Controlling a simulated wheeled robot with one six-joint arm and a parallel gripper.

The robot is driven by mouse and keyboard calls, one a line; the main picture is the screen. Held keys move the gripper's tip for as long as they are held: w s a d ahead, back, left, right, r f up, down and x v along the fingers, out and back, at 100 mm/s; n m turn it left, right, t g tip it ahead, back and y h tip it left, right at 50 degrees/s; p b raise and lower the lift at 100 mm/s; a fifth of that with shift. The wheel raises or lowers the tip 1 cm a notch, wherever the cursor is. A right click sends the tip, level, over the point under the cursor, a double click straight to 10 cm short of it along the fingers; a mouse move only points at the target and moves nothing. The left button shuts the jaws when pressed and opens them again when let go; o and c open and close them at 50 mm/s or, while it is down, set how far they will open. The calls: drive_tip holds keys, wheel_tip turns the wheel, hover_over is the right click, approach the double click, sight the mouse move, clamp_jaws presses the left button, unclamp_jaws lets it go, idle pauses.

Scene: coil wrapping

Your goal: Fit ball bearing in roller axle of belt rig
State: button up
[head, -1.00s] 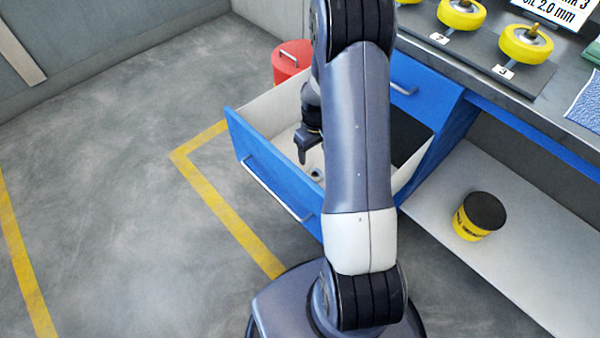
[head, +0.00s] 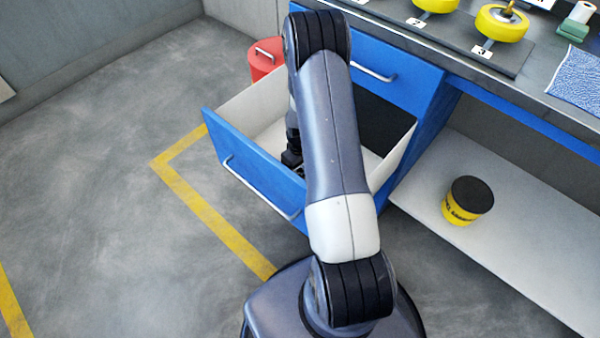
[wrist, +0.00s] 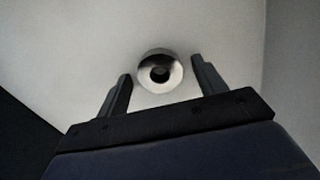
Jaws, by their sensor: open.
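The ball bearing (wrist: 160,71) is a shiny metal ring with a dark centre, lying on the pale drawer floor in the wrist view. My gripper (wrist: 160,82) is open, with one finger on each side of the bearing; I cannot tell whether they touch it. In the head view my gripper (head: 293,158) reaches down inside the open blue drawer (head: 250,168), partly hidden by the drawer front and my arm. The bearing is hidden in that view. Yellow rollers with metal axles (head: 504,22) stand on a dark board on the bench, one by a label reading 3.
A red canister (head: 266,60) stands behind the drawer. A yellow tub with a black lid (head: 467,202) is on the white lower shelf. A blue cloth (head: 578,78) and a green-and-white item (head: 577,20) lie at the bench's right. Drawer walls surround my gripper.

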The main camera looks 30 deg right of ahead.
drive_tip(key=shift+c, duration=0.4)
drive_tip(key=c, duration=1)
drive_tip(key=shift+r, duration=0.1)
